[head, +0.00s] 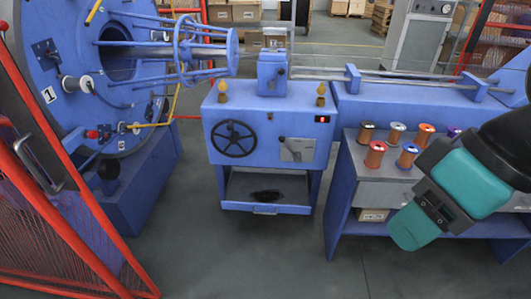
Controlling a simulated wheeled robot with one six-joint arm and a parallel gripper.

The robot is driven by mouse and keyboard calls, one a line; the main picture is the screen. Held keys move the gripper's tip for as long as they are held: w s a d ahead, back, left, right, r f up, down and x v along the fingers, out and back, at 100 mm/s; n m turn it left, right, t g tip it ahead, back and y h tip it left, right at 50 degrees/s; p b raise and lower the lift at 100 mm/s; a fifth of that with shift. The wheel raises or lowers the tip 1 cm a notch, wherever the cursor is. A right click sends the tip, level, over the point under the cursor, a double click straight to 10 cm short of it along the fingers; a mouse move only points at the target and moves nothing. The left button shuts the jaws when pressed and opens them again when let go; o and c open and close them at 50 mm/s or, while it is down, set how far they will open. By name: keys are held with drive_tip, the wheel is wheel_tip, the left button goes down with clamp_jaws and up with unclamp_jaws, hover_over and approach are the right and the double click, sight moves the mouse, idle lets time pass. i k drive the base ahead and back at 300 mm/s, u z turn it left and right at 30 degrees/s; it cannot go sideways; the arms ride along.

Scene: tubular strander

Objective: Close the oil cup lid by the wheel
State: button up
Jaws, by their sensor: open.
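The black handwheel (233,139) is on the front of the blue machine cabinet (310,158). A small brass oil cup (222,92) stands on the cabinet's top edge, just above the wheel. A second similar oil cup (320,95) stands on the same top further right, above a grey lever plate (297,150). Both cups are too small to tell whether their lids are open or shut. My arm reaches in from the right side, with teal and black links over the bench. My gripper is not in view.
A blue bench (343,190) at right bears several wire spools (375,154). Red mesh guards (75,235) and the large blue strander drum (60,30) stand at left. An open lower shelf (266,188) sits under the cabinet. The grey floor in front is clear.

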sight(222, 86)
drive_tip(key=u, duration=0.3)
drive_tip(key=i, duration=0.5)
drive_tip(key=u, duration=0.8)
drive_tip(key=i, duration=1.15)
drive_tip(key=u, duration=0.05)
